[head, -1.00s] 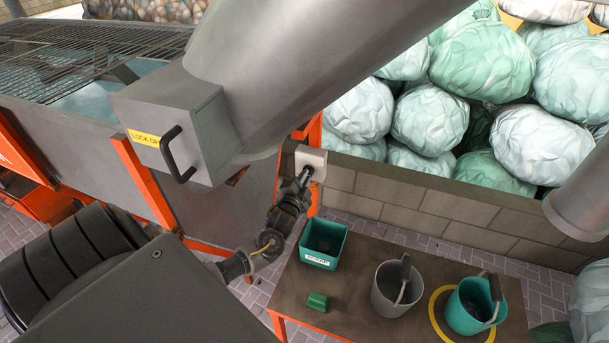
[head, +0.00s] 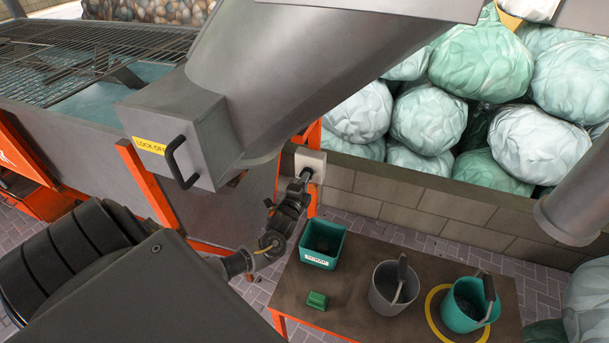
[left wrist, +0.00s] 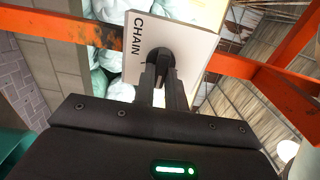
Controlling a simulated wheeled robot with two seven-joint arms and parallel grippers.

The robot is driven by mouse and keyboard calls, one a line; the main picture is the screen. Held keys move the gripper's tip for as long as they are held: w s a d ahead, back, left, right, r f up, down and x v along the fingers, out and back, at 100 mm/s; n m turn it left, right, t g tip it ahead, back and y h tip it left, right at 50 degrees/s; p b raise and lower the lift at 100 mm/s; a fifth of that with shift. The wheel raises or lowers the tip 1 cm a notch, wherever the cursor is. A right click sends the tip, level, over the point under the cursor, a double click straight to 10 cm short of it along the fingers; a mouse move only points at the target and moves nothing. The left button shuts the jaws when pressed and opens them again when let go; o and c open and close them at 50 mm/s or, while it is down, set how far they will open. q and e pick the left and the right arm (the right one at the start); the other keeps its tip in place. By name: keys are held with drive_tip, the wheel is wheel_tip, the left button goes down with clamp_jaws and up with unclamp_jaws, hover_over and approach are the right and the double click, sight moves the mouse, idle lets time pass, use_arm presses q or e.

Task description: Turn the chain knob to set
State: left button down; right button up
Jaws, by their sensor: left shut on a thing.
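The chain knob (left wrist: 161,62) is a dark round knob on a pale box (left wrist: 190,45) marked CHAIN in the left wrist view. In the head view the box (head: 309,158) is fixed to an orange post. My left gripper (left wrist: 163,80) is shut on the knob, its fingers on either side of it. In the head view my left gripper (head: 305,177) reaches up to the front of the box and hides most of the knob. The knob's setting marks are too small to read. My right gripper is not in view.
Below stands a brown table (head: 350,272) with a green scrap bin (head: 322,243), a small green block (head: 316,300), a grey bucket (head: 393,287) and a green bucket (head: 468,303). A grey chute with a lock-off box (head: 175,135) hangs close to my arm.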

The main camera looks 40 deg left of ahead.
use_arm(q)
drive_tip(key=c, duration=1.4)
unclamp_jaws()
drive_tip(key=shift+c, duration=0.2)
drive_tip(key=b+v, duration=0.2)
drive_tip(key=v, duration=0.8)
drive_tip(key=shift+s+d, duration=0.2)
drive_tip(key=shift+s, duration=0.15)
